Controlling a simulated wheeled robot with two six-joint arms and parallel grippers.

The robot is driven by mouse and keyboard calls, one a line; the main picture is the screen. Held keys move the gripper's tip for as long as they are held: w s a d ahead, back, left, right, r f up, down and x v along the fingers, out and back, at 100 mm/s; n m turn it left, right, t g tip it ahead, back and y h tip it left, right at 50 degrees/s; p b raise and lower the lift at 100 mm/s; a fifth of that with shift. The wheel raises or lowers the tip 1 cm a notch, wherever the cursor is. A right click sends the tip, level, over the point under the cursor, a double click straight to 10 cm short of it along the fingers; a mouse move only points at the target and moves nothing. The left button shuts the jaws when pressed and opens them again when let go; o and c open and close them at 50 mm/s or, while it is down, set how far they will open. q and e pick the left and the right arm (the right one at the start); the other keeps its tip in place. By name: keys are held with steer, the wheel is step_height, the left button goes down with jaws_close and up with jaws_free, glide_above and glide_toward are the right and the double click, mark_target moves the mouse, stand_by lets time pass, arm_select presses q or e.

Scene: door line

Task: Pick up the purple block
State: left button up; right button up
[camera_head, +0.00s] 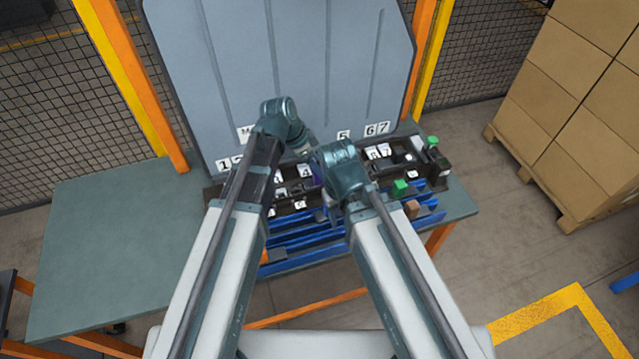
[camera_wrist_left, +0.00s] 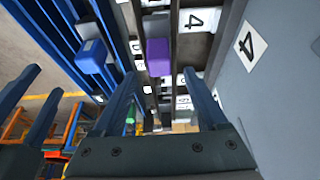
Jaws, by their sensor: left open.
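The purple block (camera_wrist_left: 158,57) stands in a dark slotted rack just beyond my left gripper. In the head view only a sliver of the purple block (camera_head: 318,173) shows between my two wrists. My left gripper (camera_wrist_left: 160,82) is open, its blue fingers apart on either side of the line to the block. Nothing is between them, and I cannot tell whether they touch the block. At the left of the wrist view, two blue prongs apart look like my right gripper (camera_wrist_left: 48,80), empty. In the head view both grippers' fingertips are mostly hidden by my wrists.
A blue block (camera_wrist_left: 92,57) sits on blue rails beside the rack. Green (camera_head: 400,187) and brown (camera_head: 411,208) blocks lie to the right. A grey panel (camera_head: 300,60) with number cards rises behind. The table's left side (camera_head: 110,240) is bare.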

mark_target(318, 181)
arm_select(q)
steer(key=b+x, duration=0.2)
steer(key=x, duration=0.1)
steer(key=shift+f, duration=0.35)
arm_select(e)
step_height(318, 181, down, 4)
steer(key=shift+r, duration=0.25)
arm_select(q)
steer(key=shift+r, duration=0.1)
arm_select(e)
steer(key=shift+r, duration=0.1)
arm_select(q)
steer(key=shift+s+a, duration=0.1)
jaws_close()
